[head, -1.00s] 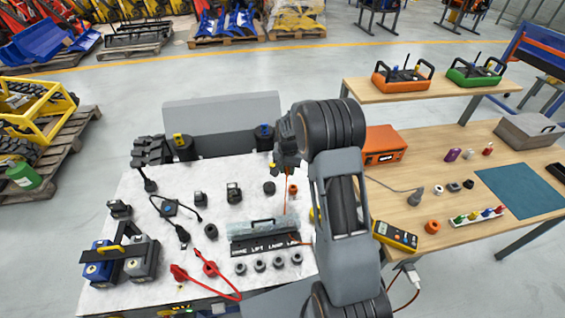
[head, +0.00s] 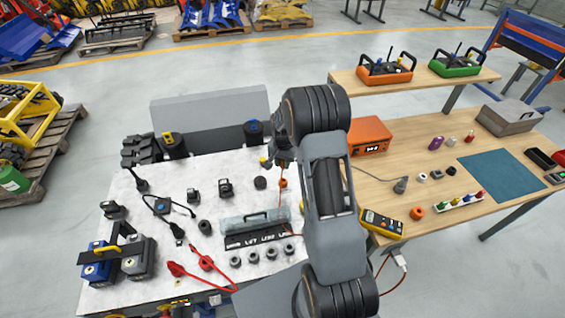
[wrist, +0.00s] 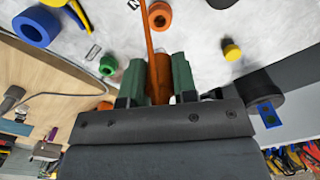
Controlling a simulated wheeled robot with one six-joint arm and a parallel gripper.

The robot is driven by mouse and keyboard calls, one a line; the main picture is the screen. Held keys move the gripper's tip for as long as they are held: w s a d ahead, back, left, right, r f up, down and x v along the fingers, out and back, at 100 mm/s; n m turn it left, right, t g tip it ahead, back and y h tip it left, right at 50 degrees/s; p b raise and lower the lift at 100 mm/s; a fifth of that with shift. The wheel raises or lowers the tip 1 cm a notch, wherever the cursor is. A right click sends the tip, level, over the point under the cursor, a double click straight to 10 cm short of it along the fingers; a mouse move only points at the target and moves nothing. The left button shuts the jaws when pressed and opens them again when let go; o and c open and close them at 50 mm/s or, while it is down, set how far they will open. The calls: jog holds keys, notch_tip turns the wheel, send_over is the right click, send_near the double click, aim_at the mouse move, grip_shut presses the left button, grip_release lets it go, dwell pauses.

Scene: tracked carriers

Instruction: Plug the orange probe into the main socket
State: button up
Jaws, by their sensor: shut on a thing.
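My gripper (wrist: 158,88) has its green fingers shut on the orange probe (wrist: 160,72) in the wrist view. A thin orange lead (wrist: 147,30) runs away from the probe past an orange ring (wrist: 159,15). In the head view my gripper (head: 272,163) is above the far right part of the white-topped bench, partly hidden by my arm. The probe itself is hard to make out there. A row of grey round sockets (head: 253,256) stands near the bench's front, below a dark label strip (head: 258,238). The lettering is too blurred to tell which is the main socket.
A handled grey-green block (head: 254,220) sits behind the strip. Red clamps (head: 203,263) with a red cable lie left of the sockets. Adaptors and black leads cover the left of the bench. A wooden table on the right holds a yellow meter (head: 381,223) and an orange case (head: 369,136).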

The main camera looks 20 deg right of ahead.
aim_at(283, 169)
jog(key=shift+f+b, duration=2.2)
jog(key=shift+f, duration=0.7)
jog(key=shift+b, duration=0.4)
